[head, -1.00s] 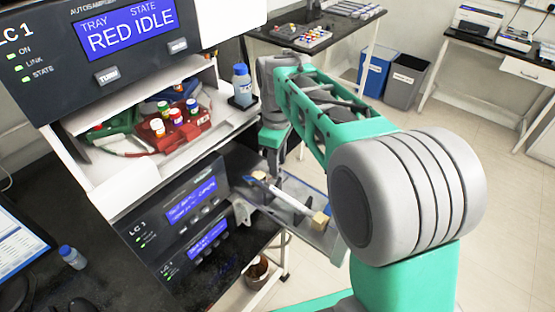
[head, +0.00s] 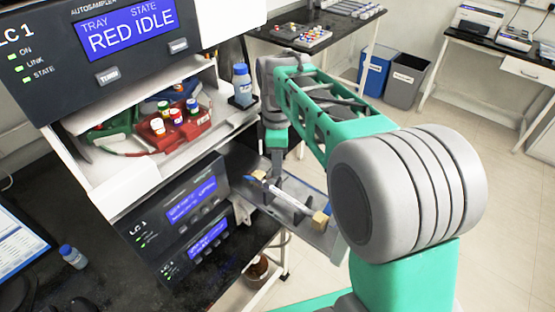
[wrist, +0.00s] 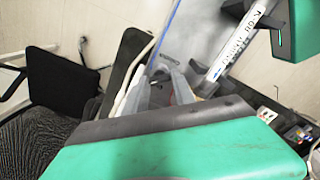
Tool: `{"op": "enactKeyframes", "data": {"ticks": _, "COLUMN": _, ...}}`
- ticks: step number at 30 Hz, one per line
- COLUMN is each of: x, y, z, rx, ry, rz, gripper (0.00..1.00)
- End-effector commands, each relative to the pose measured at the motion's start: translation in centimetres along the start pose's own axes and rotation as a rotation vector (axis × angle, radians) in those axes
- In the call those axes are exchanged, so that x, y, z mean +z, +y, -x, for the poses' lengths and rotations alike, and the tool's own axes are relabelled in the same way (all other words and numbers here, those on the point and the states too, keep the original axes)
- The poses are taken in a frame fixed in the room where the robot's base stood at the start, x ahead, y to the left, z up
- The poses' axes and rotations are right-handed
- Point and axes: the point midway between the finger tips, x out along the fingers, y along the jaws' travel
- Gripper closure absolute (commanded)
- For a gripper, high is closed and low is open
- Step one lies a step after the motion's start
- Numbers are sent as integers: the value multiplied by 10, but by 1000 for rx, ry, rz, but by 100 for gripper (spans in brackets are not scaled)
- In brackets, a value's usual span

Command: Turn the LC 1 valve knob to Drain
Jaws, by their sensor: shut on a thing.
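The LC 1 unit (head: 190,205) is the dark box with two lit blue displays, under the autosampler in the head view. A tray (head: 315,232) sticks out from its right side and carries a white column (head: 290,198). The labelled column also shows in the wrist view (wrist: 236,46). My gripper (wrist: 166,74) points down at the tray beside the column. Its grey fingers are shut on a small grey part, which appears to be the valve knob (wrist: 169,52). The fingers hide much of it, and I cannot read its setting or any Drain mark.
A blue-capped bottle (head: 243,86) stands on the shelf edge close to my arm. Red and green vial racks (head: 172,125) sit inside the autosampler. A black chair (wrist: 60,82) shows at the left in the wrist view. Open floor lies to the right.

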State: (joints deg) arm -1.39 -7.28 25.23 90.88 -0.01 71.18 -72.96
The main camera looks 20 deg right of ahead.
Motion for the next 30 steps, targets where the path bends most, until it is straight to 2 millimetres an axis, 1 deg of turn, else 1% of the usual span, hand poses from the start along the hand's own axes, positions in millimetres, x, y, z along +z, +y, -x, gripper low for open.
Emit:
{"op": "enactKeyframes", "data": {"ticks": 3, "x": 0, "y": 0, "z": 0, "rx": 0, "ry": 0, "rz": 0, "gripper": 100}}
{"op": "enactKeyframes", "data": {"ticks": 4, "x": 0, "y": 0, "z": 0, "rx": 0, "ry": 0, "rz": 0, "gripper": 68}}
{"op": "enactKeyframes", "data": {"ticks": 12, "x": 0, "y": 0, "z": 0, "rx": 0, "ry": 0, "rz": -1, "gripper": 47}}
{"op": "enactKeyframes", "data": {"ticks": 20, "x": 0, "y": 0, "z": 2, "rx": 1, "ry": 0, "rz": -1, "gripper": 47}}
{"op": "enactKeyframes", "data": {"ticks": 23, "x": 0, "y": 1, "z": 14, "rx": 4, "ry": 1, "rz": -1, "gripper": 47}}
{"op": "enactKeyframes", "data": {"ticks": 30, "x": 0, "y": 1, "z": 62, "rx": 3, "ry": 1, "rz": -1, "gripper": 47}}
